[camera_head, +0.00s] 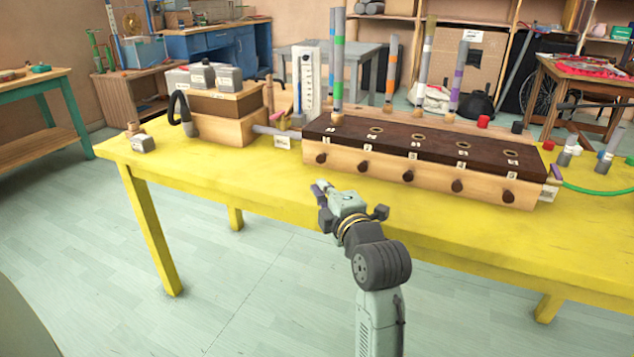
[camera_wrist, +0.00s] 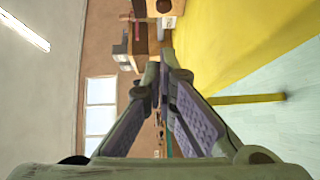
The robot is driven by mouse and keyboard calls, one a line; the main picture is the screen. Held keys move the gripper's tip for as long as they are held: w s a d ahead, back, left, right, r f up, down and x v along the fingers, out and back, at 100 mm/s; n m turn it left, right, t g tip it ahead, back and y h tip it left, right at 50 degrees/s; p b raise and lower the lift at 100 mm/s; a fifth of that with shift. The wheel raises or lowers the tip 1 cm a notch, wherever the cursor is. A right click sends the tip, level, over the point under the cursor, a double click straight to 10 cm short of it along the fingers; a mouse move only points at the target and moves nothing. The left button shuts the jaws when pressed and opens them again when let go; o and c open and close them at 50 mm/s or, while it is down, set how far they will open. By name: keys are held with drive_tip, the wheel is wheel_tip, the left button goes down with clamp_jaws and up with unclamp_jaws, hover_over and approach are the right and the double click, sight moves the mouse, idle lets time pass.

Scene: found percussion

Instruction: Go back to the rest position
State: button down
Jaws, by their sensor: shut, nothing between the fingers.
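My gripper (camera_head: 320,188) is at the end of my grey-green arm, in front of the yellow table's near edge in the head view. Its fingers point toward the upper left of that view. In the wrist view my gripper (camera_wrist: 166,62) has its fingertips together with nothing between them. The yellow table (camera_head: 215,180) stands beyond and to the left of it. A long wooden box with a dark top (camera_head: 425,150), several round holes and several knobs stands on the table just behind my gripper, apart from it.
Striped tubes (camera_head: 338,60) stand upright behind and in the box. A wooden unit with grey weights (camera_head: 215,115) and a small grey block (camera_head: 143,145) are on the table's left. A green hose (camera_head: 595,190) lies at the right. The floor in front (camera_head: 250,290) is clear.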

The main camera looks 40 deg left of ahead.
drive_tip(key=shift+s+d, duration=0.3)
drive_tip(key=shift+d, duration=0.05)
